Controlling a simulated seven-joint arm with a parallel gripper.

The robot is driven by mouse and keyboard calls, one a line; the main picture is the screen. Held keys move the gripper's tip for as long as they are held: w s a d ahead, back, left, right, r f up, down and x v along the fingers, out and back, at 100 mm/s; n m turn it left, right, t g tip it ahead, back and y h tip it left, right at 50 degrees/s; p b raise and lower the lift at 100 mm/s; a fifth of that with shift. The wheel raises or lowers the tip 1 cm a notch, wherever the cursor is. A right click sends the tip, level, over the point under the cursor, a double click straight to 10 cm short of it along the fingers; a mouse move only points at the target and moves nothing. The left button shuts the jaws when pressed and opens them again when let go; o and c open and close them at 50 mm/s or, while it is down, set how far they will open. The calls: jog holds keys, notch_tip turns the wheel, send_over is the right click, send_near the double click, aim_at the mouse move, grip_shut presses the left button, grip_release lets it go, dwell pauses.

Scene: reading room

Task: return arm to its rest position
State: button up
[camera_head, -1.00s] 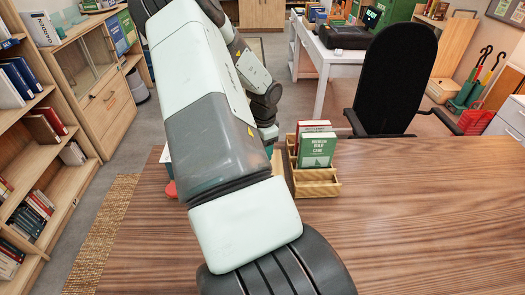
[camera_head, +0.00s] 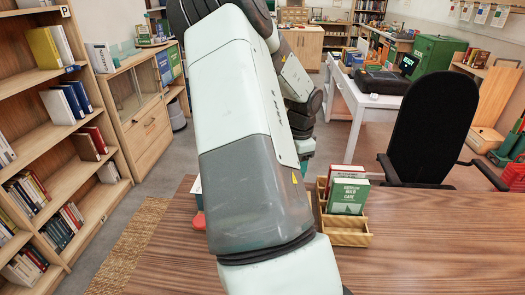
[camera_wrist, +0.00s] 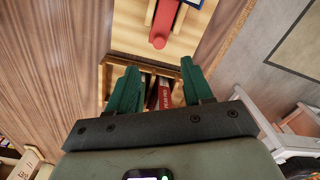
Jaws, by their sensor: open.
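My arm (camera_head: 245,130) reaches out across the middle of the head view. My gripper (camera_wrist: 156,72) shows in the wrist view as two green fingers, spread apart with nothing clearly held between them. Beyond the fingers is a wooden book holder (camera_wrist: 104,78) with a red book (camera_wrist: 165,98) in it, partly hidden by the fingers. In the head view, the holder (camera_head: 345,238) stands on the desk with a green book (camera_head: 348,196) and a red book (camera_head: 345,171) upright in it. My arm hides most of the gripper there.
The wooden desk (camera_head: 440,235) is clear to the right of the holder. A red object (camera_head: 199,221) lies left of my arm, partly hidden. A black chair (camera_head: 432,125) stands behind the desk. Bookshelves (camera_head: 75,178) line the left side.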

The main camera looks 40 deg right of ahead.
jog(key=w+a+r+n+t+y, duration=0.1)
jog(key=a+r+n, duration=0.4)
jog(key=a+r, duration=0.5)
jog(key=a+r+n+t+y, duration=0.1)
jog(key=a+r+n, duration=0.4)
jog(key=a+r, duration=0.5)
jog(key=s+a+r+n+t+h, duration=0.1)
jog(key=s+a+r+n, duration=0.1)
jog(key=s+a+n, duration=0.4)
jog(key=s+a+r+n+t, duration=0.2)
jog(key=s+a+n, duration=0.4)
jog(key=s+a, duration=0.3)
jog(key=shift+a+r+h, duration=0.4)
jog(key=shift+a+r, duration=0.25)
jog(key=shift+r, duration=0.15)
